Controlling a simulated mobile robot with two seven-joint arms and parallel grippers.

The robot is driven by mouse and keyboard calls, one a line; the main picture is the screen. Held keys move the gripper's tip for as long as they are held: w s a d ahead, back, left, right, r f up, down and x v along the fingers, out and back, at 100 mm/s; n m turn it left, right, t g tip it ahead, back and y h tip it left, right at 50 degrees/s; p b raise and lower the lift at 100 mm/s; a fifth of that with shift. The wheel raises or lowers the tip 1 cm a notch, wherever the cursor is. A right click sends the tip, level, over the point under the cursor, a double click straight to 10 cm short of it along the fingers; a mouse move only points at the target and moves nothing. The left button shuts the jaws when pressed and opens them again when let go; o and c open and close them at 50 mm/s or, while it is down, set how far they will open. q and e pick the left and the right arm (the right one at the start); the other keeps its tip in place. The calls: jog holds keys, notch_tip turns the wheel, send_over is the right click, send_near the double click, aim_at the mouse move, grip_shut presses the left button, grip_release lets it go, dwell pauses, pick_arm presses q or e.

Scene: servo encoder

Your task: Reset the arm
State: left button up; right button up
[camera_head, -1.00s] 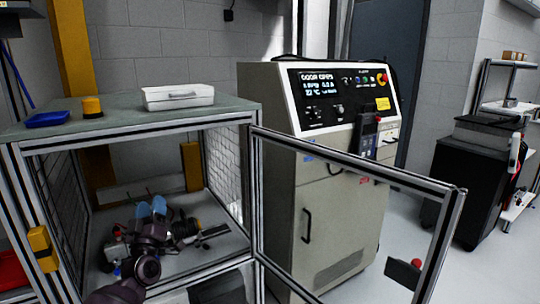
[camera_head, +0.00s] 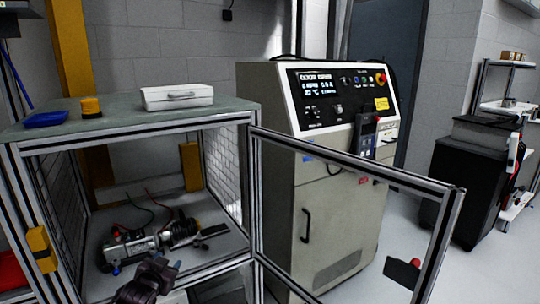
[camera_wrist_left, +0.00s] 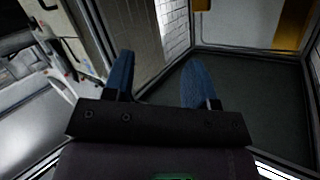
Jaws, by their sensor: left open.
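My left gripper (camera_wrist_left: 160,82) shows in the left wrist view with two blue fingers spread apart and nothing between them. In the head view my dark left arm (camera_head: 147,282) is low at the front of the open cage, in front of the motor; the fingers are hard to make out there. A servo motor assembly (camera_head: 140,246) with a dark round end part lies on the cage floor (camera_head: 222,242), apart from the fingers as far as I can see. My right gripper is not in view.
The framed cage door (camera_head: 350,172) stands open to the right. A cabinet with a control panel (camera_head: 335,100) stands behind it. On the cage top are a white case (camera_head: 177,97), a yellow cylinder (camera_head: 91,107) and a blue tray (camera_head: 46,119).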

pick_arm(q)
jog(key=s+f+g, duration=0.1)
jog(key=s+f, duration=0.3)
jog(key=s, duration=0.3)
jog(key=s+d+f+n, duration=0.1)
jog(key=s+f, duration=0.3)
jog(key=s, duration=0.4)
jog(key=s+f+g, duration=0.1)
jog(key=s+f, duration=0.4)
jog(key=s, duration=0.2)
jog(key=s+n+g, duration=0.2)
jog(key=s, duration=1.7)
jog(key=shift+s+d+f+y, duration=0.15)
jog(key=shift+d+f+y, duration=0.15)
jog(key=shift+d, duration=0.15)
jog(key=shift+c, duration=0.9)
